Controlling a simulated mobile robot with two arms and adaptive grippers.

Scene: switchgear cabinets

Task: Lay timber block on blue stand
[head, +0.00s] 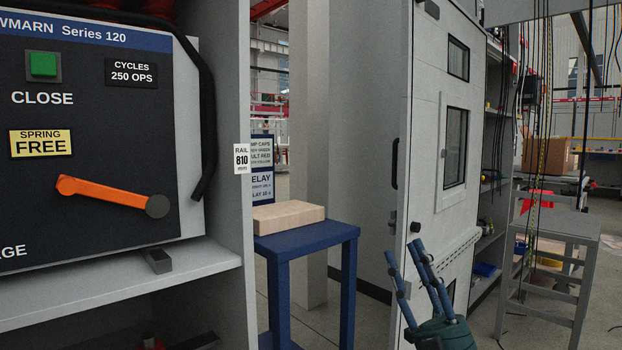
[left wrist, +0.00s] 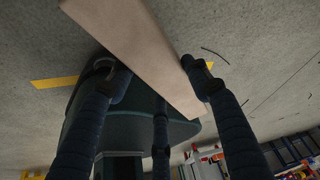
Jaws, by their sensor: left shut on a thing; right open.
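In the head view a pale, flat timber block (head: 288,217) lies on top of the blue stand (head: 322,238), beyond the cabinet's edge. My left gripper (left wrist: 152,76) is out of the head view. In the left wrist view its fingers are shut on a long, pale timber block (left wrist: 120,32), with grey floor behind. My right gripper (head: 405,251) is open and empty at the bottom of the head view, right of the stand, fingers pointing up.
A switchgear cabinet with an orange handle (head: 110,192) fills the left, its side wall (head: 241,90) partly hiding the stand. A tall grey cabinet (head: 425,130) stands right of the stand. A grey stool (head: 560,222) and hanging cables are at far right.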

